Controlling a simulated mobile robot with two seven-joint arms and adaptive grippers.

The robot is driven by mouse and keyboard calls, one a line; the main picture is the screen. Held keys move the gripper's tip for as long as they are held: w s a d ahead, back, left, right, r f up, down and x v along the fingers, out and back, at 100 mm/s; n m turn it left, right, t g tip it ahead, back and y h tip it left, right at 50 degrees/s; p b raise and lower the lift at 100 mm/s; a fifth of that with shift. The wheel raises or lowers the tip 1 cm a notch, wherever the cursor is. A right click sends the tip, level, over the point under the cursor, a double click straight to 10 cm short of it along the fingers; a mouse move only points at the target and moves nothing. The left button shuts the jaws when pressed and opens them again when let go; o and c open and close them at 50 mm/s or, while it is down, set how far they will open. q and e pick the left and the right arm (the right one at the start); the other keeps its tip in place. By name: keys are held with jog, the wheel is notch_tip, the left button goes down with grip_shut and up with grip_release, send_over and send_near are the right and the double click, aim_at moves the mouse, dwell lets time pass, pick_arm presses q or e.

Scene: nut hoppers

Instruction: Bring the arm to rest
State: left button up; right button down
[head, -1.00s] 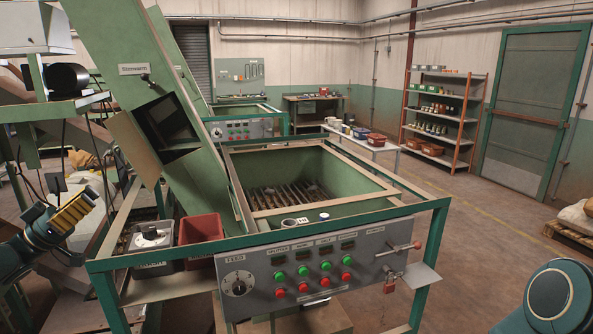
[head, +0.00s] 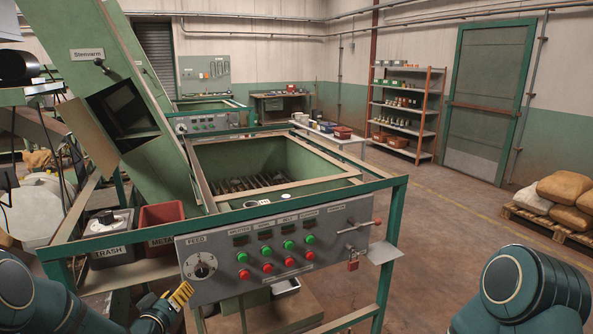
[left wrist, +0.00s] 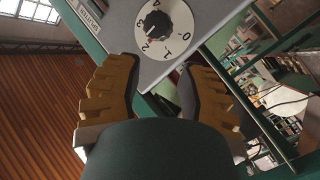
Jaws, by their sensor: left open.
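My left arm comes in at the lower left of the head view. Its left gripper (head: 180,296) has yellow fingers and is just below the lower left of the grey control panel (head: 222,277), in front of the machine. In the left wrist view the left gripper (left wrist: 163,80) is open, its two fingers spread with nothing held. The feed dial (left wrist: 166,28) shows beyond the fingertips there; in the head view the dial (head: 201,268) is on the panel's left. At the lower right of the head view only a rounded link of my right arm shows; the right gripper is out of view.
The green hopper (head: 325,190) stands in a green frame. A red padlock (head: 353,266) hangs at the panel's right. Floor to the right is clear up to the sack pallet (head: 540,229).

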pick_arm(q)
jog(key=s+d+f+m+g+b, duration=0.1)
jog(key=s+d+f+g, duration=0.3)
jog(key=s+d+f, duration=0.4)
jog(key=s+d+f+m+g+b, duration=0.15)
jog(key=s+d+f+g, duration=0.25)
jog(key=s+d+f, duration=0.45)
jog(key=s+d+f+g, duration=0.2)
jog(key=s+f+g, duration=0.1)
jog(key=s, duration=0.4)
jog(key=s+d+f+m+g+h+b, duration=0.1)
jog(key=s+d+f+g, duration=0.2)
jog(key=s, duration=0.3)
jog(key=shift+s+d+f+g+h, duration=0.3)
jog(key=shift+f+g, duration=0.2)
jog(key=shift+f, duration=0.3)
jog(key=shift+w+m, duration=0.1)
jog(key=shift+m, duration=0.15)
